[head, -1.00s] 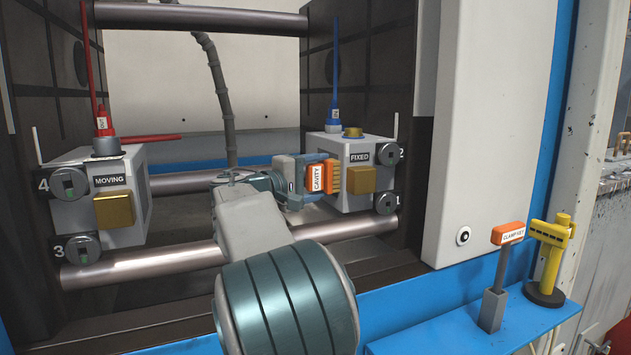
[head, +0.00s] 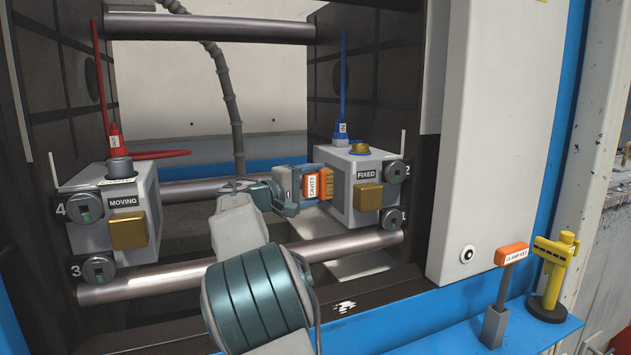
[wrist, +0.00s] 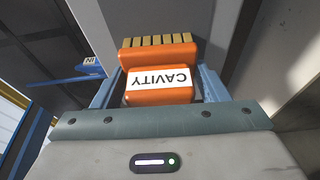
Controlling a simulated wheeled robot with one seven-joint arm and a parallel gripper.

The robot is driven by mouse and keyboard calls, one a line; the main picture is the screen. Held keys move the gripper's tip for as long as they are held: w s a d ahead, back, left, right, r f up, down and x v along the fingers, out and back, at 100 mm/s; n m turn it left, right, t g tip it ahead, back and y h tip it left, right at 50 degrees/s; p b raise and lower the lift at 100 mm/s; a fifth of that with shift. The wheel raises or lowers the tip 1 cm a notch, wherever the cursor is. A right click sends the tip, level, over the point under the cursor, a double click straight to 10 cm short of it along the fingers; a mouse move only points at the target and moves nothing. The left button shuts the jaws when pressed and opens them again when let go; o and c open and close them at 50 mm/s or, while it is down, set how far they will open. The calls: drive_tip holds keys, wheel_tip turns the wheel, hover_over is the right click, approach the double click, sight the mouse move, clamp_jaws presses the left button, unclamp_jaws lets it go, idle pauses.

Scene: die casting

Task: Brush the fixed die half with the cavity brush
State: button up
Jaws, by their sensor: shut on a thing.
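The fixed die half (head: 343,187) is a grey block labelled FIXED, mounted on the right platen in the head view. The cavity brush (head: 317,185) is orange with a white CAVITY label and tan bristles. My gripper (head: 302,187) is shut on the brush, between the die halves. The bristles point right and lie at the left face of the fixed die half; I cannot tell whether they touch it. In the wrist view the brush (wrist: 159,94) sits between the fingers (wrist: 160,88), bristles facing a grey surface.
The moving die half (head: 95,230) stands on the left platen. Tie bars (head: 230,268) run across above and below. A blue hose (head: 343,90) rises behind the fixed half. An orange clamp key (head: 511,254) and a yellow tool (head: 553,270) stand on the blue shelf (head: 450,330).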

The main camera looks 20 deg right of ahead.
drive_tip(key=shift+w, duration=0.25)
drive_tip(key=shift+a, duration=2.95)
drive_tip(key=shift+a, duration=0.15)
drive_tip(key=a, duration=0.2)
drive_tip(key=shift+a+p, duration=0.4)
